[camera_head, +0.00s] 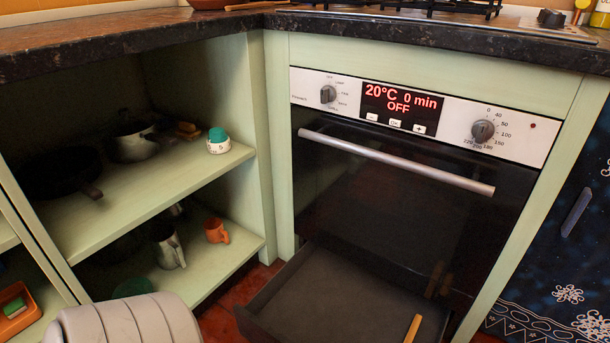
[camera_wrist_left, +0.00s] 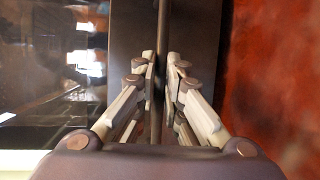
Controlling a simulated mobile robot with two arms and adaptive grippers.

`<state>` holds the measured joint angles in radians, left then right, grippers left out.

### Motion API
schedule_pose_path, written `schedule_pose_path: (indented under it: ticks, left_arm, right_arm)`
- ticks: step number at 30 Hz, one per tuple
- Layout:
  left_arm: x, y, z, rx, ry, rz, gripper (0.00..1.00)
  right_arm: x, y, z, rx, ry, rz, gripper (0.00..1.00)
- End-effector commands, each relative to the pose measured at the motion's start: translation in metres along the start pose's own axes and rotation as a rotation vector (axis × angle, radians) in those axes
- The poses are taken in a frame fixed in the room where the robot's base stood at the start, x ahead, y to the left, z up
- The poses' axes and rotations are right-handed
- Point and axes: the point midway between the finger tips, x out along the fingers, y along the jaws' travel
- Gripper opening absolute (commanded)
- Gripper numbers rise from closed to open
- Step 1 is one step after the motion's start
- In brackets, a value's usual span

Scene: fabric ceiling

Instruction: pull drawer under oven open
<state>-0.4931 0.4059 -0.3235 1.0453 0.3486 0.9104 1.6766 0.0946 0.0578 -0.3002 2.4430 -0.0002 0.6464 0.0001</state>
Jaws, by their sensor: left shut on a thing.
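The dark drawer (camera_head: 335,285) under the oven (camera_head: 390,190) stands pulled out, with its grey inside showing in the head view. A light wooden stick-like thing (camera_head: 413,328) is at its lower right. The drawer's front edge is below the frame. In the left wrist view, my left gripper (camera_wrist_left: 160,72) is shut on a thin, dark edge of the drawer (camera_wrist_left: 195,30), one finger on each side. The left gripper's fingers do not show in the head view. My right gripper is in neither view.
Green open shelves (camera_head: 150,190) with pots, an orange mug (camera_head: 216,231) and a teal-topped timer (camera_head: 218,141) stand left of the oven. A dark blue patterned panel (camera_head: 560,250) is at the right. Red floor (camera_wrist_left: 270,90) shows beside the drawer in the wrist view.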

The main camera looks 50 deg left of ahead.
Motion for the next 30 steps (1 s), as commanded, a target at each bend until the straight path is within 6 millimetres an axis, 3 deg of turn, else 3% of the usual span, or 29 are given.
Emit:
schedule_pose_path:
  ticks: [15, 16, 18, 30]
  left_arm:
    - [-0.0067, -0.0021, 0.0029, 0.000, -0.001, -0.002, 0.00]
    - [-0.0067, -0.0021, 0.0029, 0.000, -0.001, -0.002, 0.16]
    - [-0.0065, -0.0021, 0.0028, 0.000, -0.001, -0.002, 0.30]
    - [-0.0066, -0.0001, 0.0025, 0.000, 0.000, 0.000, 0.30]
  right_arm:
    - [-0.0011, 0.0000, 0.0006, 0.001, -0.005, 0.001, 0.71]
    - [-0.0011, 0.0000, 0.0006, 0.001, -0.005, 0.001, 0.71]
    - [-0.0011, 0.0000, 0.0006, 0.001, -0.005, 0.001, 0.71]
    - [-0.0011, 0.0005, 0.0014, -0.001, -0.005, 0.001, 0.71]
